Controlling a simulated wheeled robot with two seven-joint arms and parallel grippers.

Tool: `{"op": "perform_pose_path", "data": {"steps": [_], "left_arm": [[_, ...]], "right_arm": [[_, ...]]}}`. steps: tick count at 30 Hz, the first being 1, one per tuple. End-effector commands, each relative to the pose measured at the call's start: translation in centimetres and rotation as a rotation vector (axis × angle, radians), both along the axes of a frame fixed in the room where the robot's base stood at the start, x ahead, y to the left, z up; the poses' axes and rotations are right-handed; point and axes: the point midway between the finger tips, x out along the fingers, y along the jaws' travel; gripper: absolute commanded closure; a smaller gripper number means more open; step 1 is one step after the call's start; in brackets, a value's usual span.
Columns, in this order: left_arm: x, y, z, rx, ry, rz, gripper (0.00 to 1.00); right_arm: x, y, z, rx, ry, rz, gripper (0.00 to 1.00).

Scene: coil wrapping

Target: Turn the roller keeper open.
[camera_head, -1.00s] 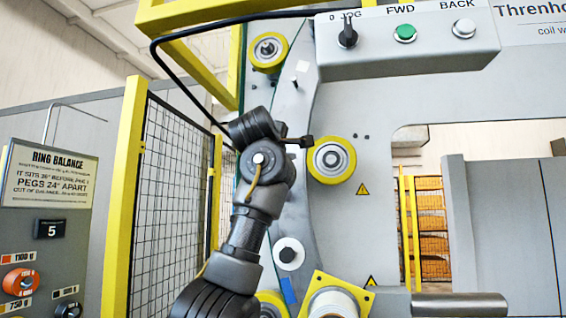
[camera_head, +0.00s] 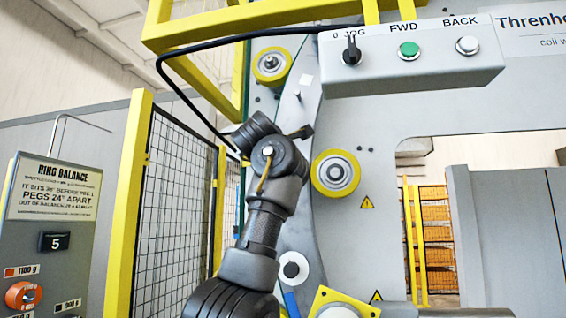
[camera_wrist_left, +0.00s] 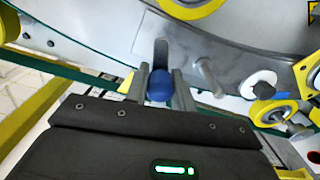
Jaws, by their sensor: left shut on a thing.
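My left gripper (camera_wrist_left: 160,90) is shut on a round blue knob (camera_wrist_left: 160,85), which sits between its two fingers in the left wrist view. A grey piece rises just behind the knob in front of the curved grey plate (camera_wrist_left: 225,60). I take this to be the keeper's handle; how far it is turned I cannot tell. In the head view my left arm reaches up from the bottom in front of the machine. The knob is hidden there. Yellow-rimmed rollers (camera_head: 335,173) and (camera_head: 271,65) stand on the machine face. My right gripper is not in view.
A control box (camera_head: 410,62) with a black switch and two buttons overhangs at upper right. A yellow-framed mesh fence (camera_head: 128,205) stands left of my arm. A grey peg (camera_wrist_left: 210,77) and a white disc (camera_wrist_left: 258,84) stick out right of the gripper.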

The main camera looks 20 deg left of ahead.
Motion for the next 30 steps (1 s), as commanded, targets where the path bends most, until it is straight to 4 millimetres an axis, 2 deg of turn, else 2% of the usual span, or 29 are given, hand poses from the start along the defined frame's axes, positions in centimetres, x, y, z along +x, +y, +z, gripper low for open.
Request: {"op": "perform_pose_path", "data": {"steps": [7,8,12,20,23,26,30], "left_arm": [[-0.1,0.1,0.1,-0.002,-0.003,0.001,1.0],[-0.1,0.1,0.1,-0.002,-0.003,0.001,0.71],[-0.1,0.1,0.1,-0.002,-0.002,0.001,0.53],[-0.1,0.0,0.0,-0.001,-0.001,0.0,0.53],[-0.6,-0.1,-0.2,-0.001,-0.002,0.001,0.53],[-1.9,-0.3,-0.4,0.0,-0.004,0.002,0.53],[-4.6,-0.9,-0.6,0.0,-0.006,0.002,0.53]], "right_arm": [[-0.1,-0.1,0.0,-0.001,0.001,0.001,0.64],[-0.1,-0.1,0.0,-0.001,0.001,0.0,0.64],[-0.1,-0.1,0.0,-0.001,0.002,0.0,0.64],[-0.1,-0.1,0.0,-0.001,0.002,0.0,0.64],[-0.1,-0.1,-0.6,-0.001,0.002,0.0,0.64],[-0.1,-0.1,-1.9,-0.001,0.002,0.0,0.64],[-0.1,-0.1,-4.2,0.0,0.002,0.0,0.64]]}}
